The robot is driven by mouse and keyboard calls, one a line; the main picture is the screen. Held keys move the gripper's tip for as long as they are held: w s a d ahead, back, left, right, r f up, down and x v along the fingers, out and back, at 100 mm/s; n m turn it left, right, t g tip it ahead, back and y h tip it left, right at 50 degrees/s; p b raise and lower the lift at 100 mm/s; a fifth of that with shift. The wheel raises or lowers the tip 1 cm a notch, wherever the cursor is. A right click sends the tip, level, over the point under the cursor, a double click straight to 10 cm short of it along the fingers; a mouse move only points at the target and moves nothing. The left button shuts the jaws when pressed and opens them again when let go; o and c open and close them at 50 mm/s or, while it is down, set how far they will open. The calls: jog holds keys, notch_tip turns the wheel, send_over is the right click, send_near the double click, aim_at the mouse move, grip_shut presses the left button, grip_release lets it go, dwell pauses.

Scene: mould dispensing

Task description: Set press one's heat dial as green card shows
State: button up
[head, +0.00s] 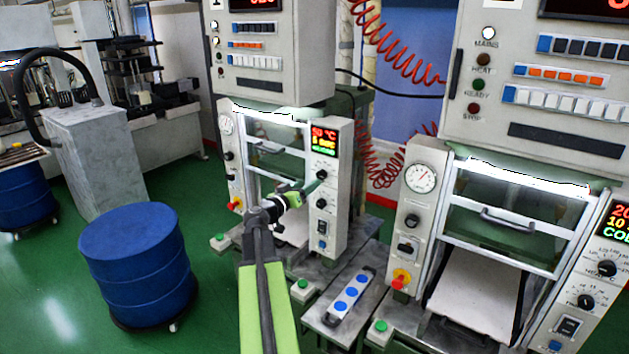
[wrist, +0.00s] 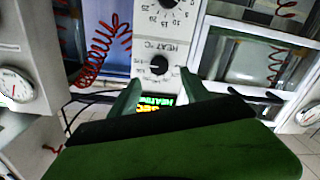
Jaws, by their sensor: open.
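My gripper (head: 305,190) is open at the control column of the left press (head: 284,160). In the wrist view its two fingers (wrist: 158,85) point at a black dial marked HEAT °C (wrist: 160,65). The dial shows between and just past the fingertips; I cannot tell whether they touch it. Its pointer is too small to read. The press display (head: 323,141) is lit, apparently reading 50 °C. It also shows between the fingers in the wrist view (wrist: 155,103), with a green word like HEATING. I cannot make out a green card or a press number.
A second press (head: 515,225) stands at the right, with its own lit display (head: 617,222) and heat dial (head: 606,268). A panel with blue round spots (head: 350,292) lies between the presses. A blue drum (head: 138,265) stands at the left. Red coiled hoses (head: 385,40) hang behind.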

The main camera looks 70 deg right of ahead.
jog(key=v, duration=1)
jog(key=shift+a, duration=0.25)
jog(key=shift+w, duration=0.1)
jog(key=n, duration=0.5)
send_near(320, 176)
jog(key=x, duration=0.8)
jog(key=shift+d, duration=0.25)
grip_shut()
